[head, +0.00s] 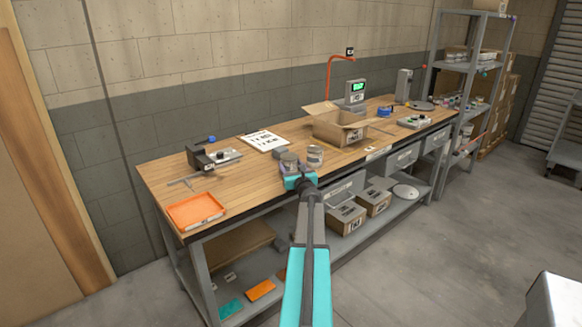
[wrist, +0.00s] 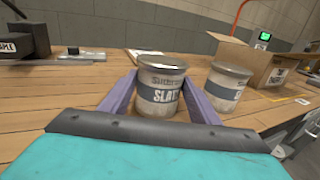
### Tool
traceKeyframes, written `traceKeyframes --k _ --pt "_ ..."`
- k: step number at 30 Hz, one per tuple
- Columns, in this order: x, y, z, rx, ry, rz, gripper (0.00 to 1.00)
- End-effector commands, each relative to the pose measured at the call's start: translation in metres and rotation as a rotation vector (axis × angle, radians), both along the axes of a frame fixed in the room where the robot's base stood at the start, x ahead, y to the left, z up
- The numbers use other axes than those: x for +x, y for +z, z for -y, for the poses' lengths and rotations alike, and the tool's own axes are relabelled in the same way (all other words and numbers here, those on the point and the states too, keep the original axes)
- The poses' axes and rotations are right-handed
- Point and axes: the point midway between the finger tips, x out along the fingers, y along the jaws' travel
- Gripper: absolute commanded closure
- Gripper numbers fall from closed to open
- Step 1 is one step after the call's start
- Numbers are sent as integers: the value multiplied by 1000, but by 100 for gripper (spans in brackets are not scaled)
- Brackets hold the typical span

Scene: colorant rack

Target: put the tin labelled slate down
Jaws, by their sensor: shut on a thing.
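The slate tin (wrist: 159,88) is a pale grey can with a dark label band reading "SLAT", the rest of the word cut off by a finger. My gripper (wrist: 160,108) is shut on it, one purple finger on each side. In the wrist view the tin looks upright, over or on the wooden bench top; I cannot tell whether its base touches the wood. In the head view the tin (head: 289,161) shows just beyond my gripper (head: 293,176) at the bench's front edge. A second similar tin (wrist: 227,88) stands close to its right, apart from it.
The wooden bench (head: 240,185) has an orange tray (head: 196,211) at the left and a clipboard (head: 264,141) behind. An open cardboard box (head: 338,130) stands behind the second tin (head: 315,156). Bare wood lies left of the held tin.

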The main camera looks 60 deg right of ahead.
Motion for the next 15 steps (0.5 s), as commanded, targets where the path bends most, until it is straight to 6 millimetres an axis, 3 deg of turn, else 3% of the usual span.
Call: traceKeyframes --k 11,12,15 --pt "0 -3 0 -1 0 1 69" --pt "0 -2 0 0 0 0 39" --pt "0 -2 0 0 0 0 25"
